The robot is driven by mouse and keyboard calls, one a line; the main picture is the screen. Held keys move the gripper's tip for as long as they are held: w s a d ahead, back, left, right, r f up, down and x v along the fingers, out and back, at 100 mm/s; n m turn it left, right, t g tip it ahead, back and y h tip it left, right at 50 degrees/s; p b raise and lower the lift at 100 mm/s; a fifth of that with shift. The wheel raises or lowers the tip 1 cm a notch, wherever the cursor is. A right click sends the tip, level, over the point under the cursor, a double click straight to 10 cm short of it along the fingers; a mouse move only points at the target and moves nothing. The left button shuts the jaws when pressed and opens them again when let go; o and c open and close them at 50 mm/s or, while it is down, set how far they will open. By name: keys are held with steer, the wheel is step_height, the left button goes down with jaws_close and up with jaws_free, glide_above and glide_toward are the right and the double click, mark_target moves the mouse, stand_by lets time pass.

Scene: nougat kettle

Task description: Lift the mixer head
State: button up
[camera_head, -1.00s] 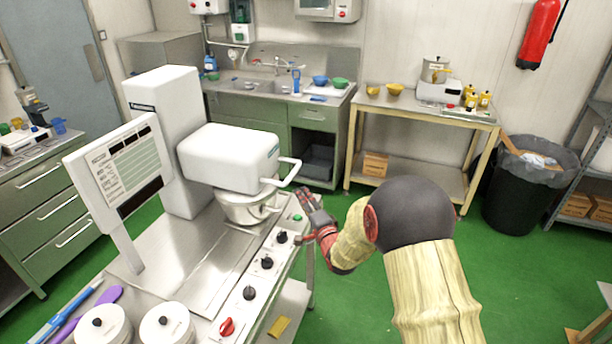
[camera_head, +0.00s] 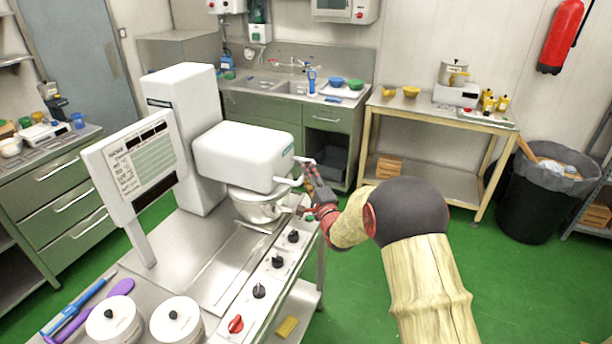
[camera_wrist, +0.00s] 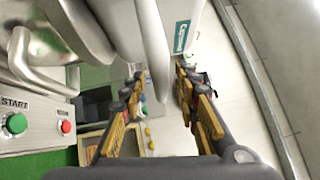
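The white mixer head (camera_head: 240,157) is level, lowered over the steel bowl (camera_head: 258,205). A pale bar handle (camera_head: 284,183) sticks out from its front right side. My gripper (camera_head: 308,172) is at the outer end of this handle. In the wrist view, the two fingers of my gripper (camera_wrist: 160,82) are apart, with the pale handle (camera_wrist: 153,55) running between them. I cannot tell whether either finger touches it. The head's blue-green label (camera_wrist: 182,36) shows beyond the handle. The bowl (camera_wrist: 45,35) is at the upper left.
The control panel (camera_head: 263,275) with several knobs runs along the mixer table's right edge; its green START button (camera_wrist: 16,123) is left of my fingers. Two white lidded pots (camera_head: 177,322) stand at the front. Green floor is open to the right, before the wooden-framed table (camera_head: 436,112).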

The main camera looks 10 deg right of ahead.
steer(key=shift+c, duration=1.3)
jaws_close()
